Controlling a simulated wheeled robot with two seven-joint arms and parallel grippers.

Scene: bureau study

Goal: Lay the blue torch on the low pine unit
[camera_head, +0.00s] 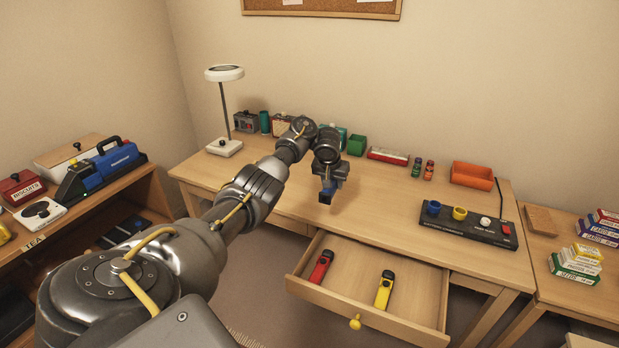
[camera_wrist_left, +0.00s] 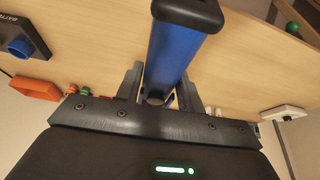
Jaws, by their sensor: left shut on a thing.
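My left gripper (camera_head: 328,181) is shut on the blue torch (camera_head: 326,195) and holds it above the front part of the desk, just behind the open drawer. In the left wrist view the blue torch (camera_wrist_left: 176,58) has a dark end cap and sits between the two fingers of the gripper (camera_wrist_left: 158,92). A wooden unit with open shelves (camera_head: 150,190) stands at the left. Another low wooden unit (camera_head: 541,258) stands at the right of the desk. I cannot tell by looks alone which is the pine unit. My right gripper is not in view.
The open drawer (camera_head: 420,301) holds a red torch (camera_head: 321,266) and a yellow torch (camera_head: 384,289).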

